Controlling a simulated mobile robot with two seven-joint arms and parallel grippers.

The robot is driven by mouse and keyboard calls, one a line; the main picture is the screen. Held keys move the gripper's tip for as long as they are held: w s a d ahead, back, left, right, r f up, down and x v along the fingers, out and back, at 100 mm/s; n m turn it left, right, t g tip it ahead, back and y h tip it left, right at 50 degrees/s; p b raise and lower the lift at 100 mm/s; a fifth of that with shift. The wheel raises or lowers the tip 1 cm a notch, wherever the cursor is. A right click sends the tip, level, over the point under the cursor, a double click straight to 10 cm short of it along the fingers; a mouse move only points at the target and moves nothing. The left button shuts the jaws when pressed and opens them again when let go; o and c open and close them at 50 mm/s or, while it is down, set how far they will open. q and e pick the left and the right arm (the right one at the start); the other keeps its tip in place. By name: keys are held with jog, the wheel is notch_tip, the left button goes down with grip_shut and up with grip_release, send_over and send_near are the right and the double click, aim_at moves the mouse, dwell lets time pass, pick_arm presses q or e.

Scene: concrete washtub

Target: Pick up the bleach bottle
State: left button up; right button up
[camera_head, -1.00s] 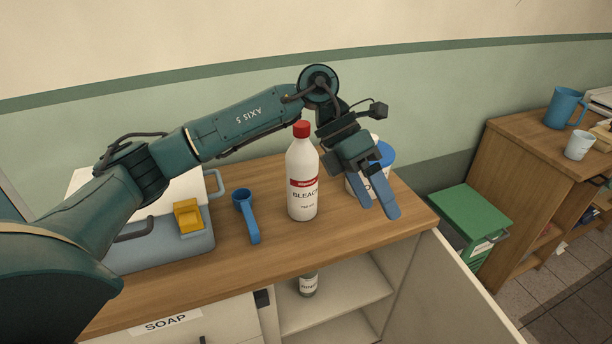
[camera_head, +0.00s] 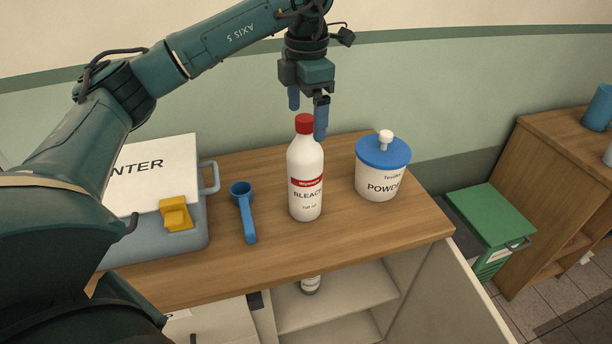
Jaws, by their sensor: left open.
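The bleach bottle (camera_head: 305,178) is white with a red cap and a red label band. It stands upright on the wooden counter (camera_head: 265,262). My left gripper (camera_head: 308,122) points down at the top of the bottle, with its blue fingers apart and open. One finger is to the left of the cap and above it; the other overlaps the right side of the cap and the bottle's shoulder in the picture. I cannot tell whether it touches. The gripper holds nothing. My right gripper does not show.
A blue scoop (camera_head: 245,212) lies left of the bottle. A powder tub (camera_head: 377,180) with a blue lid stands to its right. A grey-blue box (camera_head: 160,240) with a yellow latch is at the left. A green bin (camera_head: 490,226) stands beyond the counter's right end.

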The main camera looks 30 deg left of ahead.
aim_at(305, 140)
pick_arm(q)
jog(key=shift+s+f+p, duration=0.2)
jog(key=shift+f+p, duration=0.45)
jog(key=shift+f, duration=2.65)
jog(key=c, duration=1.9)
jog(key=shift+r, duration=0.1)
grip_shut()
